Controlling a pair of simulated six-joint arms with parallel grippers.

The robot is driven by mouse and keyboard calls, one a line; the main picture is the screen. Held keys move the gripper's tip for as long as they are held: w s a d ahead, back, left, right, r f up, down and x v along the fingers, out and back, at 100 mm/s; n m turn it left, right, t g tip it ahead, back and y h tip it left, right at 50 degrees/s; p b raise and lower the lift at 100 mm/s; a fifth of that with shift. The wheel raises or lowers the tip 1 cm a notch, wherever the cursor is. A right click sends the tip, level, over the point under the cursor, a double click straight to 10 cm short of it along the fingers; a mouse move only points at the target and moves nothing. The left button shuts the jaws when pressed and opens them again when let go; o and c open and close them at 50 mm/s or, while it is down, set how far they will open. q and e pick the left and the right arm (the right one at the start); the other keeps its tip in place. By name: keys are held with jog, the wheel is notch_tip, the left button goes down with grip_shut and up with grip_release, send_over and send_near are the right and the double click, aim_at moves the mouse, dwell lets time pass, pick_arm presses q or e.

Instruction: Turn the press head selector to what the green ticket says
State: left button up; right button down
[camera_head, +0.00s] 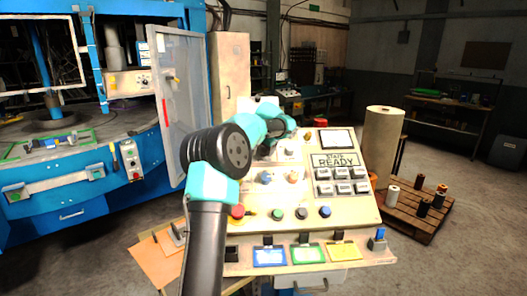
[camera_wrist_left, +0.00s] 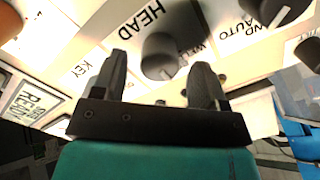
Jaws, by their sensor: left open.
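The head selector is a dark round knob (camera_wrist_left: 172,30) beside the printed word HEAD in the left wrist view. A pale pointer mark shows at its lower edge, and a label beside it is partly hidden. My left gripper (camera_wrist_left: 160,64) is open, with its two fingers to either side of the knob's near part; I cannot tell whether they touch it. In the head view my left arm covers the upper left of the control panel and hides the selector. The green ticket (camera_head: 307,254) stands at the panel's front edge; its writing is too small to read. My right gripper is out of view.
A blue ticket (camera_head: 269,257) and a yellow ticket (camera_head: 344,251) flank the green one. The panel has a display reading READY (camera_head: 334,160), several grey buttons and a red knob (camera_head: 237,211). Another selector (camera_wrist_left: 288,10), marked AUTO, is near the HEAD knob. A blue press stands left.

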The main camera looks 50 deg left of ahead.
pick_arm(q)
jog(key=shift+x, duration=1.3)
jog(key=shift+c, duration=0.3)
jog(key=c, duration=0.9)
jog(key=shift+n, duration=0.4)
jog(key=n, duration=0.4)
jog(key=shift+d+n+h, duration=0.1)
jog(key=shift+n+h, duration=0.2)
jog(key=shift+n, duration=1.8)
